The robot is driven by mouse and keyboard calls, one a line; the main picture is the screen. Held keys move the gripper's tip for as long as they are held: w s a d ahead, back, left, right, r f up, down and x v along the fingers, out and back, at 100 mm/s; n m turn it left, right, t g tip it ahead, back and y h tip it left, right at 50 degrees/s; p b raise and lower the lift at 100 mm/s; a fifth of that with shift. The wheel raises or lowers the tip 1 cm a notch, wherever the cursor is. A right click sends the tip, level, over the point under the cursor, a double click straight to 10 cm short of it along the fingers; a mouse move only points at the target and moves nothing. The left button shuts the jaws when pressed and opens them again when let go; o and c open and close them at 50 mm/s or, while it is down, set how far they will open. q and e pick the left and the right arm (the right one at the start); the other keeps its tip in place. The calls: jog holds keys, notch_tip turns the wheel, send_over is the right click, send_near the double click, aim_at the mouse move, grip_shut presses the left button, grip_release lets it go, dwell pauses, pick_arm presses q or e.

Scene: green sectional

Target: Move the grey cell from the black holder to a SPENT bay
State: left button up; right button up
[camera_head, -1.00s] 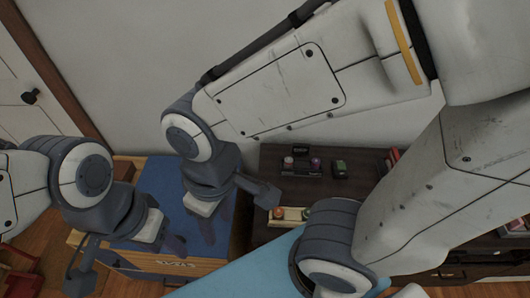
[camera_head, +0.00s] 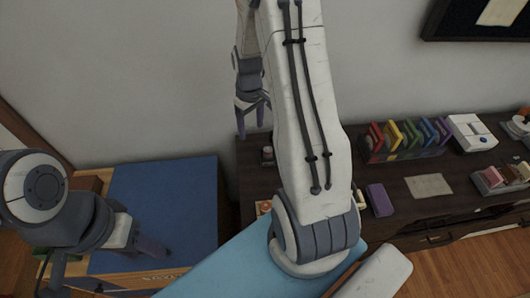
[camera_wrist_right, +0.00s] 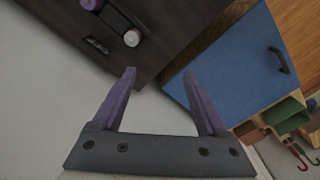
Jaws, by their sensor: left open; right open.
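The black holder shows in the right wrist view (camera_wrist_right: 117,22), at the top left on the dark tabletop. A pale-topped cell (camera_wrist_right: 132,38) sits at its near end and a purple cell (camera_wrist_right: 91,4) at its far end; I cannot tell if the pale one is the grey cell. A cell also shows in the head view (camera_head: 267,153), beside my right arm, which hides much of this area. My right gripper (camera_head: 252,118) is open and empty, near the wall above the dark table, apart from the holder. My left gripper (camera_head: 150,247) is open above the blue-topped cabinet. No SPENT bay is legible.
The blue-topped cabinet (camera_head: 180,185) stands left of the dark table (camera_head: 405,205). On the table's right are a rack of coloured items (camera_head: 405,140), a white device (camera_head: 472,132), a purple box (camera_head: 380,200) and a paper sheet (camera_head: 428,186). A small dark labelled block (camera_wrist_right: 97,45) lies near the holder.

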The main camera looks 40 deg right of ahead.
jog(key=m, duration=0.1)
send_over(268, 149)
notch_tip(268, 149, down, 5)
jog(key=f, duration=0.2)
jog(key=s+f, duration=0.1)
jog(key=shift+d+f, duration=0.2)
jog(key=shift+d, duration=0.1)
jog(key=shift+f+p, duration=0.3)
jog(key=shift+f, duration=0.3)
jog(key=f, duration=0.1)
jog(key=f+p, duration=0.1)
jog(key=w+f, duration=0.1)
jog(key=shift+a+f+p, duration=0.3)
jog(key=shift+f, duration=0.8)
jog(key=shift+c, duration=0.3)
grip_shut()
